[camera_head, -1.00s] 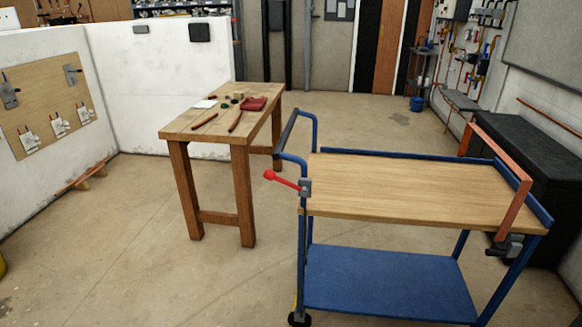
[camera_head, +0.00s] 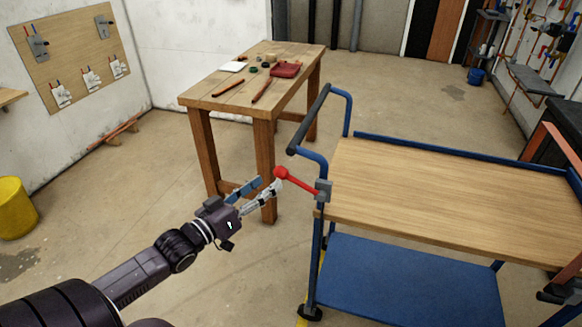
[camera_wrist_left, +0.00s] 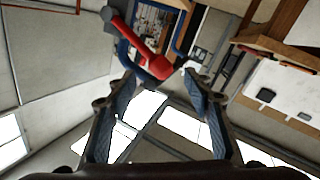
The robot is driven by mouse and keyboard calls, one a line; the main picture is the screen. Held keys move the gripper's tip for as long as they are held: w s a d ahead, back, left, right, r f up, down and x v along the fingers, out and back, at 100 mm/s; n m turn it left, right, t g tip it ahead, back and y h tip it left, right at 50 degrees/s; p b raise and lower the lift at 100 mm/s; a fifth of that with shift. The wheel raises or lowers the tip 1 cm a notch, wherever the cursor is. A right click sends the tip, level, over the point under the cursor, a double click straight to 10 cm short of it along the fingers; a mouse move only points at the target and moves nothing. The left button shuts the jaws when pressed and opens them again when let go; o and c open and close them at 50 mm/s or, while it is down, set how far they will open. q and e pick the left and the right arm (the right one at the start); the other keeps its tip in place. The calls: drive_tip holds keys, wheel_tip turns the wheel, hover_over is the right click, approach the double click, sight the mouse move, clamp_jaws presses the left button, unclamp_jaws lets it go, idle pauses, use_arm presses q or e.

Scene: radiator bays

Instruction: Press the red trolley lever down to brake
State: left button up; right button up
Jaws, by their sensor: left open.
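The blue trolley (camera_head: 352,255) has a wooden top (camera_head: 440,200) and stands at the right in the head view. Its red lever (camera_head: 300,182) juts left from a grey bracket (camera_head: 323,190) at the trolley's left end. The lever slopes up to its round red knob (camera_head: 281,173). My left gripper (camera_head: 266,184) is open, with its fingertips close by the knob. In the left wrist view the red lever (camera_wrist_left: 143,50) shows just beyond the tips of my open left gripper (camera_wrist_left: 160,80); I cannot tell whether they touch.
A wooden table (camera_head: 215,93) with tools and a red cloth stands behind the lever. The trolley's blue push handle (camera_head: 310,115) rises above the lever. A yellow bin (camera_head: 14,210) stands at the far left.

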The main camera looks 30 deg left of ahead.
sight(277, 176)
use_arm(q)
drive_tip(key=shift+w+d, duration=0.25)
drive_tip(key=shift+w, duration=1.5)
drive_tip(key=shift+w+d, duration=0.2)
drive_tip(key=shift+w, duration=1.55)
drive_tip(key=shift+c, duration=0.4)
